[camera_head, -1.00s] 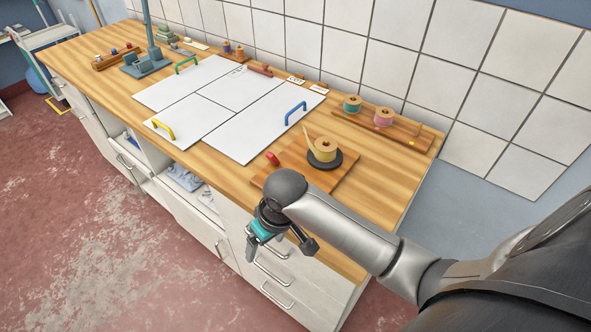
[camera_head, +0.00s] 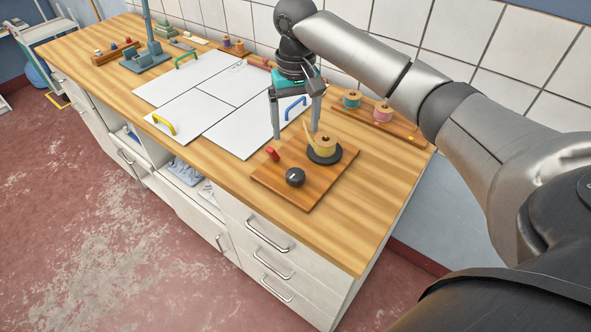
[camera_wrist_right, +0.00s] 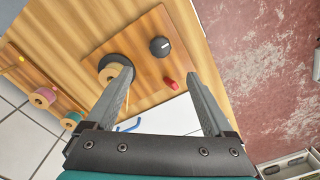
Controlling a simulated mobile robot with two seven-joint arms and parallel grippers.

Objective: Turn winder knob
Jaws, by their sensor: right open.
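The winder is a brown wooden board (camera_head: 262,181) on the bench near its front right end. A black round knob with a pale mark (camera_head: 295,177) sits on its front part, and it also shows in the right wrist view (camera_wrist_right: 160,46). A yellow spool (camera_head: 324,144) stands on a black disc behind the knob. A small red piece (camera_head: 272,153) is at the board's left edge. My right gripper (camera_head: 295,134) is open and empty, pointing down above the board's back left side, apart from the knob. My left gripper is out of view.
White panels with a blue handle (camera_head: 295,106) and a yellow handle (camera_head: 163,125) lie left of the board. A rack with green and pink spools (camera_head: 383,113) stands at the back by the tiled wall. Bare bench is free right of the board.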

